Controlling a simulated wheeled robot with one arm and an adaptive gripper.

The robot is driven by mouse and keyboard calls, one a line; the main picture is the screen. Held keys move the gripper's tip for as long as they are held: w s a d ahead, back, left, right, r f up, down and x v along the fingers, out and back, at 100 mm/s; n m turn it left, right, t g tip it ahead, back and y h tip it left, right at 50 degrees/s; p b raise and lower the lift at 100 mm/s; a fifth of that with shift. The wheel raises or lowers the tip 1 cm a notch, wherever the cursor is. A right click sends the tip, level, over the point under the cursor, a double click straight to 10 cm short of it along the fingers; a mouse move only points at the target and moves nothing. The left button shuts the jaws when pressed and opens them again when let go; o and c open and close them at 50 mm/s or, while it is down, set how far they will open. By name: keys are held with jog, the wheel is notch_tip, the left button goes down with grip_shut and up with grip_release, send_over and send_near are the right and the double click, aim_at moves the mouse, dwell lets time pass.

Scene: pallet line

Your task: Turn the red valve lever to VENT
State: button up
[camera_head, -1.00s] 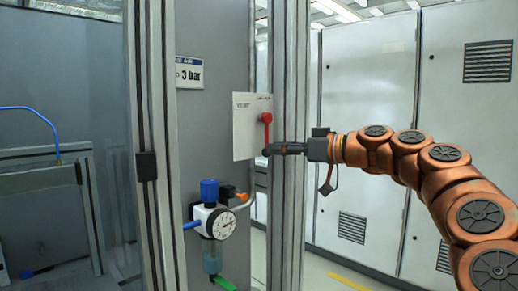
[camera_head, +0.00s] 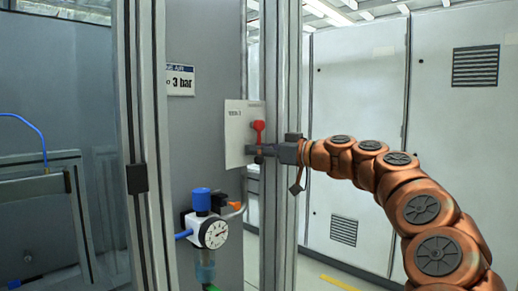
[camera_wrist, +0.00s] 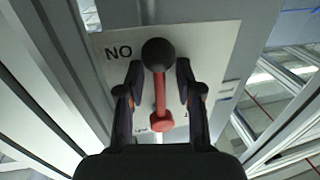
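In the wrist view the lever's red bar (camera_wrist: 160,92) runs from a red hub (camera_wrist: 162,121) to a black ball knob (camera_wrist: 155,54). In the head view the knob end points down. My gripper (camera_wrist: 159,72) has one finger on each side of the bar near the knob, with gaps visible on both sides. It also shows at the lever in the head view (camera_head: 254,150). The plate reads "NO" beside the knob; I cannot read VENT.
Below the lever is a regulator with a blue knob (camera_head: 201,200) and a round gauge (camera_head: 214,233). An orange fitting (camera_head: 235,207) sits beside it. A metal profile post (camera_head: 281,90) stands close behind my gripper. Grey cabinets (camera_head: 360,130) are at the right.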

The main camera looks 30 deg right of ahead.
grip_shut()
dwell(0.7)
